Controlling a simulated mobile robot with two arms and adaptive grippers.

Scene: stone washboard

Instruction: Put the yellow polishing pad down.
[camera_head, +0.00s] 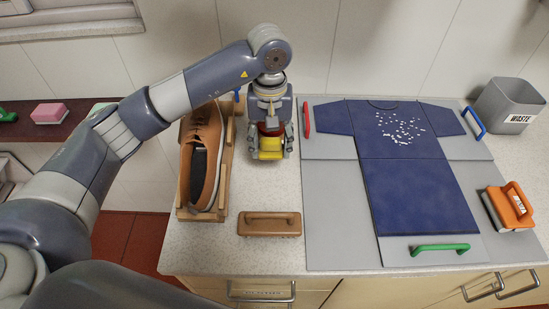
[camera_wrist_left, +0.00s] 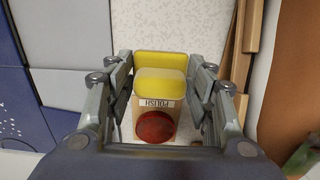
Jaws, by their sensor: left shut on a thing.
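The yellow polishing pad (camera_head: 271,147) is at my left gripper (camera_head: 271,143), over the counter between the shoe and the grey boards. In the left wrist view, the yellow pad (camera_wrist_left: 160,82) sits between the two fingers of my left gripper (camera_wrist_left: 162,88). A tan part marked POLISH (camera_wrist_left: 153,104) and a red round part (camera_wrist_left: 155,127) show with it. My left gripper is shut on the pad. I cannot tell whether its underside touches the counter. My right gripper is not in view.
A brown shoe (camera_head: 201,157) stands in a wooden holder (camera_head: 222,200) left of the pad. A brown brush (camera_head: 270,224) lies in front. Grey boards (camera_head: 335,220) carrying a blue shirt (camera_head: 408,190) and a red handle (camera_head: 306,120) are right. Bare counter (camera_head: 262,185) separates pad and brush.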

